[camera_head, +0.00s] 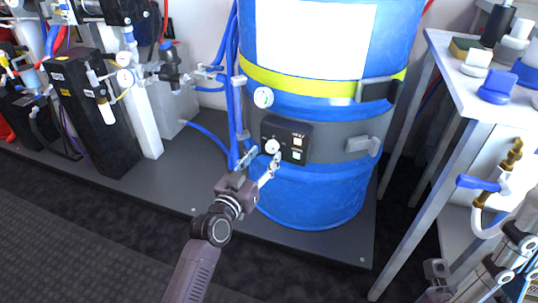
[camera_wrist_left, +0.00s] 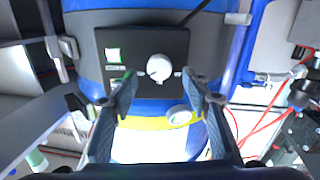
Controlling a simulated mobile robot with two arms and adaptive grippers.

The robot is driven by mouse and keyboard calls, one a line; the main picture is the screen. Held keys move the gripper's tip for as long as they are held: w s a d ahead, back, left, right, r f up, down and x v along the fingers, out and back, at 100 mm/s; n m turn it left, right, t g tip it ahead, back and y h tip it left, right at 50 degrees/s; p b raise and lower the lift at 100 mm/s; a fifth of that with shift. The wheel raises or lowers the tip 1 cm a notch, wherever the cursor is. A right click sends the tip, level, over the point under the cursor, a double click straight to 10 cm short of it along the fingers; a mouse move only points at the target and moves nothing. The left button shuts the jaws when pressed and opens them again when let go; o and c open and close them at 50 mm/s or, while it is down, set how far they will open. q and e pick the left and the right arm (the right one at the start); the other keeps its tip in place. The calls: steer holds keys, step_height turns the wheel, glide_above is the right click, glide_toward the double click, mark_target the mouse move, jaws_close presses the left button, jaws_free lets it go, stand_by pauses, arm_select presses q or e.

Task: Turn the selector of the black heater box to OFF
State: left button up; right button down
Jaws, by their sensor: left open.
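The black heater box (camera_head: 299,130) is fixed to the grey band around a blue drum. Its round white selector knob (camera_head: 272,146) sits at the box's lower left in the head view. In the left wrist view the box (camera_wrist_left: 125,38) appears inverted, with the knob (camera_wrist_left: 159,67) near its middle. The knob's marked setting is too small to read. My left gripper (camera_head: 264,160) is open in front of the knob. In the left wrist view its two fingertips (camera_wrist_left: 160,82) flank the knob's position with gaps on both sides, and nothing is held between them.
The blue drum (camera_head: 305,195) has a round gauge (camera_head: 263,97) above the box and a band latch (camera_head: 363,145) to the right. Blue hoses run down its left side. A metal-framed table (camera_head: 448,65) stands at right. Dark floor (camera_head: 80,220) is clear at front left.

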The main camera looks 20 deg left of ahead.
mark_target(270, 148)
arm_select(q)
steer(key=shift+w+d+b, duration=0.15)
steer(key=shift+w+b, duration=0.05)
steer(key=shift+w, duration=0.65)
steer(key=shift+w+d+b, duration=0.15)
steer(key=shift+w, duration=0.65)
steer(key=shift+c, duration=0.6)
steer(key=c, duration=1)
